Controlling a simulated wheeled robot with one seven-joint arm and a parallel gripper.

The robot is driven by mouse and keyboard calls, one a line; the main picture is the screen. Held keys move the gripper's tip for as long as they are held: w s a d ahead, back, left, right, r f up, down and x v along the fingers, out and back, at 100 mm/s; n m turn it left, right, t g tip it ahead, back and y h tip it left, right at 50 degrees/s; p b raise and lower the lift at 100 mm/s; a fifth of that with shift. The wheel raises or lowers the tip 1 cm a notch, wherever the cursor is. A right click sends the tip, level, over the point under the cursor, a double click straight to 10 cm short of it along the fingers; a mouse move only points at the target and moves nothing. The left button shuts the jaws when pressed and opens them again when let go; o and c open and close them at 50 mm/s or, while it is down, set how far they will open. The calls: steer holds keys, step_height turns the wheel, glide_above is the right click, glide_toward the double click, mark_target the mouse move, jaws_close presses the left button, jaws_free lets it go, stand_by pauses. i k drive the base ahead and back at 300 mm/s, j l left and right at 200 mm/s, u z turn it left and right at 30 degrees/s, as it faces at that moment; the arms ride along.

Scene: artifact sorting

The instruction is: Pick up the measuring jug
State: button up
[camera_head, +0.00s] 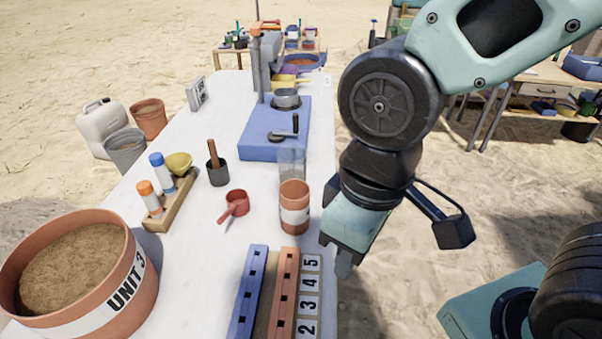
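A clear, see-through vessel (291,162) stands upright on the white table, and it looks like the measuring jug. Its lower part is hidden behind a terracotta pot with a white label (294,212). I cannot make out a handle or markings on it. My gripper (344,262) points down at the table's right edge, to the right of the pot and nearer to the camera than the vessel. It is apart from both. One fingertip shows, so its opening cannot be judged, and nothing is seen in its grasp.
A red handled cup (236,204) and a dark mortar with pestle (217,172) stand left of the pot. A blue block (262,143) lies behind. Blue (249,290) and orange (284,290) slotted rails lie in front. A large soil tub (120,295) stands at front left.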

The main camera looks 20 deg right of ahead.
mark_target(291, 157)
steer(key=l+u, duration=0.15)
steer(key=l, duration=0.25)
steer(key=k+l+u, duration=0.1)
steer(key=l, duration=0.3)
steer(key=k+l+u, duration=0.15)
steer(key=l, duration=0.25)
steer(key=i+l+u, duration=0.25)
steer(key=l, duration=0.15)
steer(key=l+u, duration=0.2)
steer(key=l, duration=0.2)
steer(key=l+u, duration=0.25)
steer(key=l, duration=0.15)
steer(key=i+l+u, duration=0.2)
steer(key=l, duration=0.15)
steer(key=i+l+u, duration=0.2)
steer(key=l, duration=0.2)
steer(key=i+l+u, duration=0.15)
steer(key=l, duration=0.25)
steer(key=l+u, duration=0.2)
steer(key=l, duration=0.2)
steer(key=i+l+u, duration=0.2)
steer(key=l, duration=0.25)
steer(key=i+l+u, duration=0.2)
steer(key=i+l, duration=0.25)
steer(key=l, duration=0.15)
